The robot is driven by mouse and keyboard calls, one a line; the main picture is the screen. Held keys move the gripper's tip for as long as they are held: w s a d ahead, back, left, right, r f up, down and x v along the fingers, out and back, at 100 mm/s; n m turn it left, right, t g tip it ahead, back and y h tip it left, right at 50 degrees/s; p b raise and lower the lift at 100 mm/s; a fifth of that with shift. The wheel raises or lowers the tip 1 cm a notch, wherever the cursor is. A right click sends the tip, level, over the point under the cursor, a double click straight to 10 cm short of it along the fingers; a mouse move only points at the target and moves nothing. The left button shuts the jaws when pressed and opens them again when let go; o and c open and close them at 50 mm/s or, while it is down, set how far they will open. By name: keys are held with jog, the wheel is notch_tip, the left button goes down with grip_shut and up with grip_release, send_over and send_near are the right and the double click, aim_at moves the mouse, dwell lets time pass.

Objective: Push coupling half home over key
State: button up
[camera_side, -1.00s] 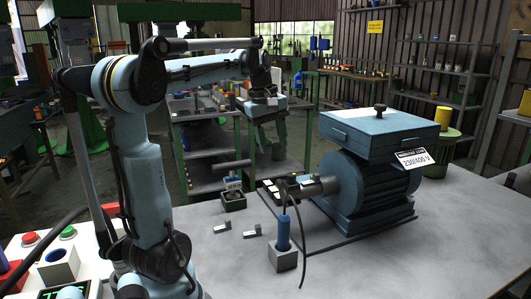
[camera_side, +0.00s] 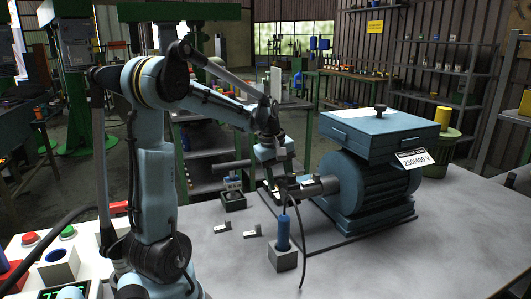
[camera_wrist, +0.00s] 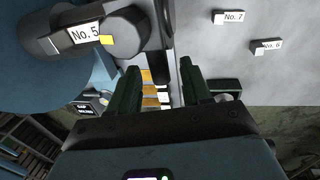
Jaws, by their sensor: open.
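A dark grey cylindrical part tagged No. 5 (camera_wrist: 85,38) shows at upper left in the wrist view, with a small yellow patch beside its tag. In the side view, the dark shaft-end parts (camera_side: 318,187) stick out left from the blue motor (camera_side: 372,185). I cannot separate coupling half and key there. My gripper (camera_wrist: 158,68) is open, its two dark green fingers apart, with a dark bar showing between them. In the side view my gripper (camera_side: 270,184) is low, just left of the shaft end; its fingertips are partly hidden.
Two small tagged blocks, No. 7 (camera_wrist: 234,17) and No. 6 (camera_wrist: 266,46), lie on the grey table. A blue-handled tool (camera_side: 283,232) stands in a grey holder in front of the shaft. A small dark box (camera_side: 233,200) is left of it.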

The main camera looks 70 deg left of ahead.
jog(key=shift+c, duration=0.4)
grip_shut()
jog(key=shift+w, duration=0.1)
jog(key=w, duration=0.4)
jog(key=shift+o, duration=0.4)
grip_release()
jog(key=shift+r, duration=0.1)
notch_tip(320, 180, up, 12)
jog(key=s, duration=0.2)
jog(key=shift+s, duration=0.2)
